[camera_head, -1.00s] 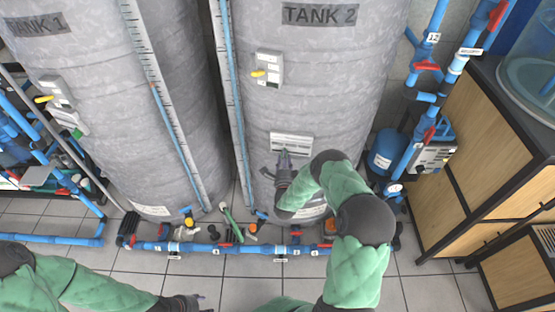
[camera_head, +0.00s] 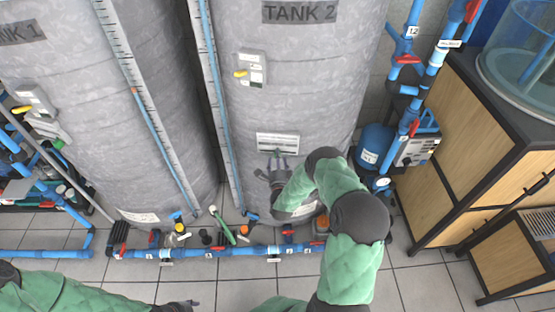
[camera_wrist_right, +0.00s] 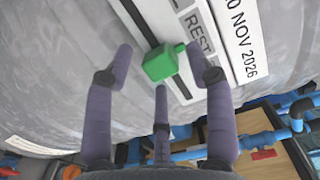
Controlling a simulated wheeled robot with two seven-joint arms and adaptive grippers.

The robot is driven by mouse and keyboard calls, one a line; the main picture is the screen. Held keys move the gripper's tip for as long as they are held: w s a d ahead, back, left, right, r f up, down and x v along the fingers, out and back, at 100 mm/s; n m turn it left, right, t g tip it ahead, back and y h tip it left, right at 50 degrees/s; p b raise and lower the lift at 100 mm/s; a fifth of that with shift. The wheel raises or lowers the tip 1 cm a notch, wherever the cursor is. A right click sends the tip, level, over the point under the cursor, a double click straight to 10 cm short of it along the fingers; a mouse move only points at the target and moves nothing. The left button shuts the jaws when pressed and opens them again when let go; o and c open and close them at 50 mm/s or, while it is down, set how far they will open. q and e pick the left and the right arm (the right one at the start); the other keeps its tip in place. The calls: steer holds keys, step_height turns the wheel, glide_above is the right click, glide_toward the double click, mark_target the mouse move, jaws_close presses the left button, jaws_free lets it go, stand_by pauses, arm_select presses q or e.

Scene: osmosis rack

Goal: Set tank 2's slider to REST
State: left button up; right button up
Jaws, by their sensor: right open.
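Tank 2 (camera_head: 300,60) is the large grey wrapped cylinder with its name at the top. Its slider plate (camera_head: 278,142) is a white label plate low on its front. In the right wrist view the slider's green knob (camera_wrist_right: 160,64) sits on a dark slot beside the word REST (camera_wrist_right: 199,35). Which end of the slot REST marks is hard to tell. My right gripper (camera_head: 277,158) is open just below the plate; its fingers reach up on both sides of the knob, apparently without gripping it. My left gripper (camera_head: 182,305) is at the bottom edge, too small to read.
Tank 1 (camera_head: 60,75) stands at the left. A switch box with a yellow lever (camera_head: 251,69) is higher on tank 2. Blue pipes with valves (camera_head: 210,251) run along the floor below. A wooden cabinet (camera_head: 470,150) stands at the right.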

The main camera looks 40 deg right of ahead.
steer(key=v, duration=1.1)
steer(key=shift+s+a, duration=0.25)
